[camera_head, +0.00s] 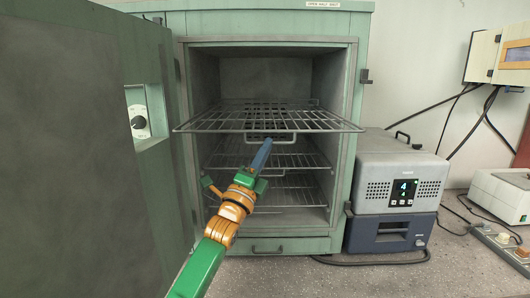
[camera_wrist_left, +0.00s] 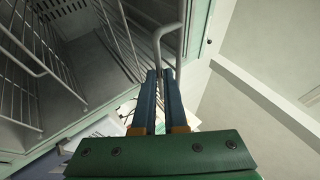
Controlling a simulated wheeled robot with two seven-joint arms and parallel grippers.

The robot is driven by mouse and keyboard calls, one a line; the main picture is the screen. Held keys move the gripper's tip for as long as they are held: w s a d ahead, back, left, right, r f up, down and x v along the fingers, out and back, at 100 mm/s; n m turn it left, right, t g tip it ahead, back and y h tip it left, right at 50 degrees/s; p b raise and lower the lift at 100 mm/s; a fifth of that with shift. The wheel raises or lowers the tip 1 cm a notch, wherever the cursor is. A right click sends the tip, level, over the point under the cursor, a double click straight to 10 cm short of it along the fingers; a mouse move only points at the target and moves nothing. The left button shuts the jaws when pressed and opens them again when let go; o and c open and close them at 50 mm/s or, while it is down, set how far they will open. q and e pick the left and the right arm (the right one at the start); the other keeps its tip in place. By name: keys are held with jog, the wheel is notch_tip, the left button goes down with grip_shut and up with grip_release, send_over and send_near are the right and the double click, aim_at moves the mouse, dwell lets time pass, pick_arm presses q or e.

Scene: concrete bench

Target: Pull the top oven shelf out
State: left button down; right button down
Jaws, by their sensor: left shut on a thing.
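The top oven shelf (camera_head: 235,121) is a wire rack that sticks out well past the front of the green oven (camera_head: 350,150). It looks level. A wire handle loop (camera_head: 288,139) hangs at its front edge, and it also shows in the wrist view (camera_wrist_left: 157,42). My left gripper (camera_head: 266,143) reaches up from below, with its blue fingers shut on this handle. In the wrist view the two fingers (camera_wrist_left: 161,74) close around the handle bar. The fingers hide part of the handle. My right gripper is in neither view.
Two lower wire shelves, a middle one (camera_head: 305,160) and a bottom one (camera_head: 300,196), sit inside the oven. The oven door (camera_head: 70,160) stands open at the left. A grey instrument (camera_head: 375,172) on a dark blue unit (camera_head: 372,240) stands close at the right.

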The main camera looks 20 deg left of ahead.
pick_arm(q)
jog(key=shift+r, duration=0.1)
jog(key=c, duration=1.2)
grip_release()
jog(key=shift+c, duration=0.2)
jog(key=b+v, duration=0.3)
jog(key=v, duration=0.4)
